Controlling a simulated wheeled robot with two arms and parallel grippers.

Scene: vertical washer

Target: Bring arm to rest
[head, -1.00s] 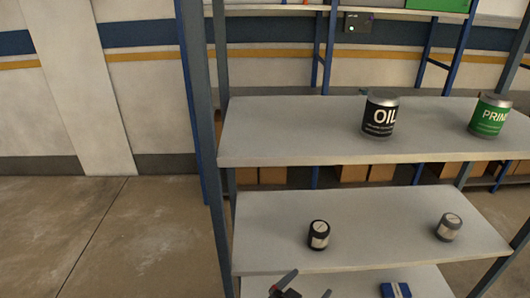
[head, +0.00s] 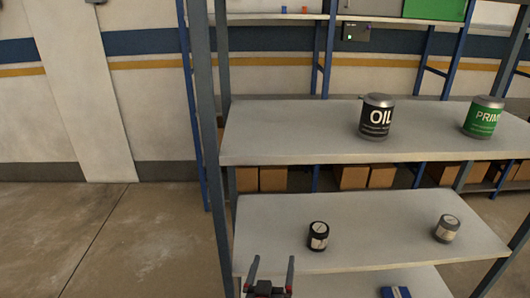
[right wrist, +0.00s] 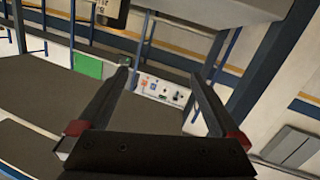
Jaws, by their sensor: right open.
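My right gripper (head: 271,262) is at the bottom of the head view, in front of the middle shelf (head: 375,250). Its two fingers point up and stand apart, with nothing between them. In the right wrist view the gripper (right wrist: 160,75) is also open and empty, tilted toward the shelving and wall. A small dark jar (head: 318,236) on the middle shelf lies beyond the gripper and apart from it. My left gripper is not in view.
A black oil can (head: 377,118) and a green can (head: 483,118) stand on the upper shelf. A grey jar (head: 447,228) is on the middle shelf, and a blue box (head: 396,292) is lower. A shelf post (head: 205,120) stands left of them. The floor (head: 90,235) at left is clear.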

